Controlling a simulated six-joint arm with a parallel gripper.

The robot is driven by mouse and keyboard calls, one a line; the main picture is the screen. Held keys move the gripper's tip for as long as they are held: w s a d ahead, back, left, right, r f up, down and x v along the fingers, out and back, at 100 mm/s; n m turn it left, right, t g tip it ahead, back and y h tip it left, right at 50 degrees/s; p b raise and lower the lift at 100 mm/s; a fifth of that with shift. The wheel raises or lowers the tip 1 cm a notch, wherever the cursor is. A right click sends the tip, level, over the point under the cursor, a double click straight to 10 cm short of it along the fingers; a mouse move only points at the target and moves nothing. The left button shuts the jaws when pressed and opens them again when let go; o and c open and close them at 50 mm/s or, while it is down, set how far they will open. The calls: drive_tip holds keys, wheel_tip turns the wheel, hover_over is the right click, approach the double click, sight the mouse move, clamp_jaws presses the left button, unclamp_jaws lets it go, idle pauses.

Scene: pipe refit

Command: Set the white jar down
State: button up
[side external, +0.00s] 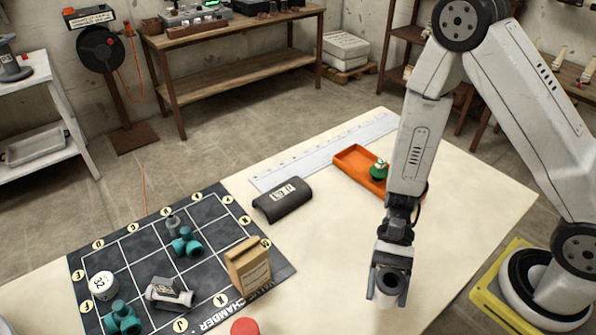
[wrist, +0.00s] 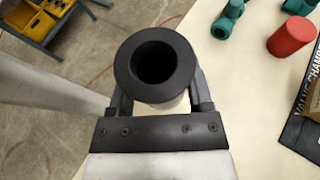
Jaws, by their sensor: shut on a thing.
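My gripper (side external: 387,296) is shut on a pale cylinder (side external: 389,283) with a dark, open ring at one end. In the wrist view the dark ring of this pale cylinder (wrist: 155,66) faces the camera, and its body is mostly hidden behind the ring, between my gripper's fingers (wrist: 160,98). It is over the bare right part of the table; I cannot tell whether it touches the top. A white round jar (side external: 103,285) with dark marks stands on the left of the dark grid mat (side external: 130,248), well away from my gripper.
A red cylinder (side external: 244,327) is at the front. A black curved block (side external: 283,200) and an orange tray (side external: 358,167) lie behind. The table around my gripper is clear.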

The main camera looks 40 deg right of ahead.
drive_tip(key=s+d+f+n+g+h, duration=0.1)
drive_tip(key=s+d+n+g+h, duration=0.15)
drive_tip(key=d+n+h, duration=0.75)
drive_tip(key=s+d+n+g+h, duration=0.1)
drive_tip(key=d+n+g+h, duration=0.2)
drive_tip(key=d, duration=1.4)
drive_tip(key=w+d+r+n+t+h, duration=0.1)
drive_tip(key=w+d+n+t+h, duration=0.1)
drive_tip(key=d, duration=0.6)
drive_tip(key=w+d+n+t+h, duration=0.2)
drive_tip(key=d+n+t+h, duration=0.1)
drive_tip(key=d, duration=0.5)
drive_tip(key=w+d+r+n+t+h, duration=0.1)
drive_tip(key=w+d+n+t+h, duration=0.2)
drive_tip(key=d+n+h, duration=0.2)
drive_tip(key=d+n, duration=0.1)
drive_tip(key=d, duration=0.2)
drive_tip(key=shift+d+r, duration=0.2)
drive_tip(key=shift+r, duration=0.15)
drive_tip(key=shift+d, duration=0.1)
drive_tip(key=w+d+f, duration=0.8)
drive_tip(key=d, duration=0.1)
drive_tip(key=shift+w+d+f, duration=0.1)
drive_tip(key=shift+d+f, duration=0.05)
drive_tip(key=shift+f, duration=0.1)
drive_tip(key=shift+w+d+f, duration=0.35)
drive_tip(key=shift+f, duration=0.2)
